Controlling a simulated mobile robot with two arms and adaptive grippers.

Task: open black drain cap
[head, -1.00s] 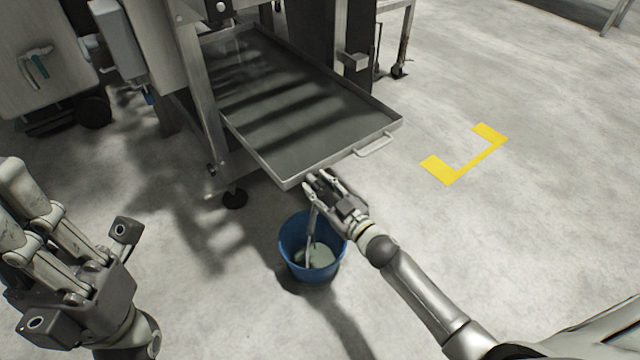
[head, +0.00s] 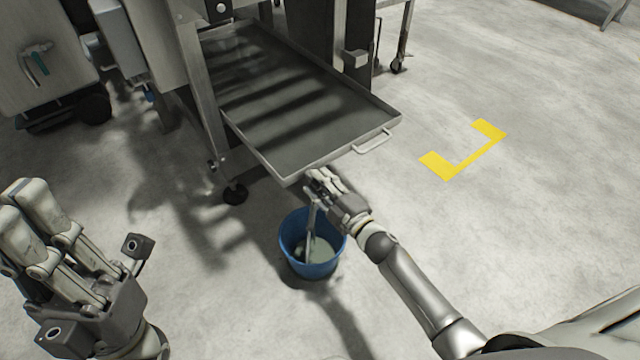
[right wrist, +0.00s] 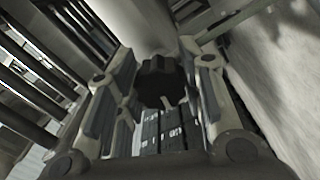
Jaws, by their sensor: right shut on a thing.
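The black drain cap (right wrist: 160,82), a lobed knob, shows in the right wrist view between the two fingers of my right gripper (right wrist: 163,92). In the head view my right gripper (head: 322,180) is shut at the near corner of the steel tray (head: 285,178), just above the blue bucket (head: 312,268). The cap is hidden there by the fingers and the tray. A pale pipe or stream (head: 311,222) runs down from the gripper area into the bucket; I cannot tell which. My left gripper (head: 22,212) is at the lower left, its fingers apart and empty.
The steel machine frame (head: 197,90) stands behind and left of the tray, with a dark foot (head: 235,193) on the floor. A handle (head: 372,142) sticks out from the tray's edge. Yellow floor marking (head: 462,160) lies right on open floor.

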